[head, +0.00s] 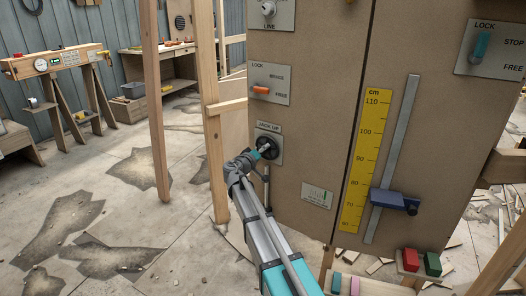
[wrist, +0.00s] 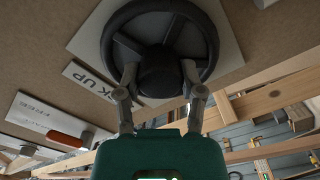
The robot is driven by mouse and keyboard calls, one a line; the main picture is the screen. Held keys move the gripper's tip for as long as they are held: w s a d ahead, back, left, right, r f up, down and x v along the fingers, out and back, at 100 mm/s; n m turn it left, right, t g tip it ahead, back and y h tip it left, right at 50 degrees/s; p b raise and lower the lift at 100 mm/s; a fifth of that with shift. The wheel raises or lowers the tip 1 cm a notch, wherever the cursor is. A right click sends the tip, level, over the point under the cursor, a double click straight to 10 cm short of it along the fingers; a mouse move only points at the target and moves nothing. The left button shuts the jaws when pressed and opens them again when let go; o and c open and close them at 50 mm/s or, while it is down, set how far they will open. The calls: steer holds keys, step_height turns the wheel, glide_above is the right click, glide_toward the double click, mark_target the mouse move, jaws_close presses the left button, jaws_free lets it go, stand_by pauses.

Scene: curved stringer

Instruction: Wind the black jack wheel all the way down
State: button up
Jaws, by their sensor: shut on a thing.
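The black jack wheel (head: 266,147) is mounted on a pale plate on the brown panel, under a label that reads "JACK UP" in the head view. In the wrist view the wheel (wrist: 209,40) fills the top middle, with its rim, spokes and round hub visible. My gripper (head: 259,150) is at the wheel in the head view and covers part of it. In the wrist view my gripper (wrist: 160,78) has one finger on each side of the hub and is shut on it. How far the wheel is turned cannot be told.
Above the wheel is a lock plate with an orange lever (head: 261,89). To the right are a yellow centimetre scale (head: 364,160) and a blue slider (head: 394,200) on a metal rail. Wooden posts (head: 156,100) stand left of the panel. Open floor lies further left.

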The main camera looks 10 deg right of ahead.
steer(key=shift+w+d+n, duration=0.2)
steer(key=shift+n, duration=0.1)
steer(key=n, duration=0.3)
steer(key=shift+w+r+n, duration=0.1)
steer(key=shift+n, duration=1.5)
steer(key=o, duration=1.2)
steer(key=shift+d, duration=0.1)
steer(key=shift+c, duration=0.2)
steer(key=v, duration=1.2)
